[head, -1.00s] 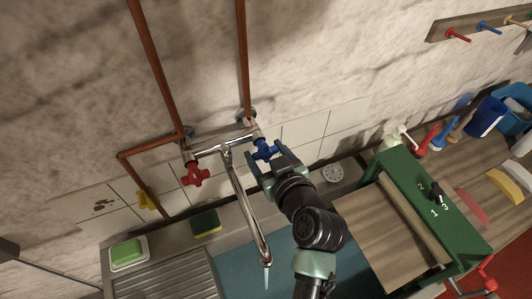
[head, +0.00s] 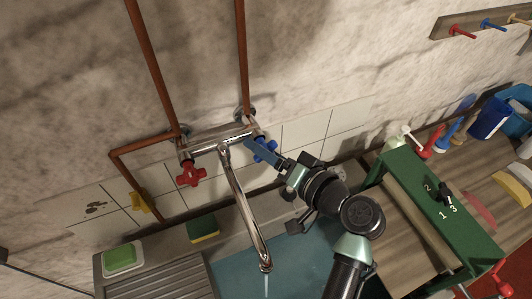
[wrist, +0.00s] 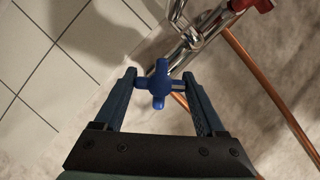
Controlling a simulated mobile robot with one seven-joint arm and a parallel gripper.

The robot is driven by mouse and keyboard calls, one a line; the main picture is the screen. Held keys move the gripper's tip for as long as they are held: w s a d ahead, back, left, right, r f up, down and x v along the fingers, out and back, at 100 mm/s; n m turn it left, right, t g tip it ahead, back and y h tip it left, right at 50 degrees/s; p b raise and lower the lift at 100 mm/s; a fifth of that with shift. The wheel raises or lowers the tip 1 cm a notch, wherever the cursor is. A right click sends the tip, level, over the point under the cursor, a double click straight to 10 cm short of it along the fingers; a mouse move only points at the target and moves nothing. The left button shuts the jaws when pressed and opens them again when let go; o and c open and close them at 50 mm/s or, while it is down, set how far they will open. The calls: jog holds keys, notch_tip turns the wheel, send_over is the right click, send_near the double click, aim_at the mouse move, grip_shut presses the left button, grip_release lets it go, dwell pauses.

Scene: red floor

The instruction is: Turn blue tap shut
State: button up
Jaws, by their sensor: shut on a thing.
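The blue tap (head: 266,150) is a cross-shaped handle at the right end of the chrome mixer on the wall. My gripper (head: 256,148) reaches it from the lower right and partly hides it in the head view. In the wrist view the blue handle (wrist: 159,84) sits between the two fingers of my gripper (wrist: 159,76), with its side arms against them. The gripper is shut on it. The chrome spout (head: 244,205) points down over the sink, with a thin stream of water (head: 266,284) below its tip.
A red tap (head: 191,174) is at the mixer's left end, close to the spout. Copper pipes (head: 158,75) run up the wall.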

jog(key=m+y+b, duration=0.1)
jog(key=m, duration=0.2)
jog(key=shift+f+y, duration=0.15)
jog(key=shift+y, duration=0.15)
jog(key=shift+m+t+y+b, duration=0.5)
jog(key=shift+m+y+b, duration=0.15)
jog(key=shift+m, duration=1.05)
jog(key=o, duration=1.3)
jog(key=b+v, duration=0.4)
jog(key=v, duration=0.9)
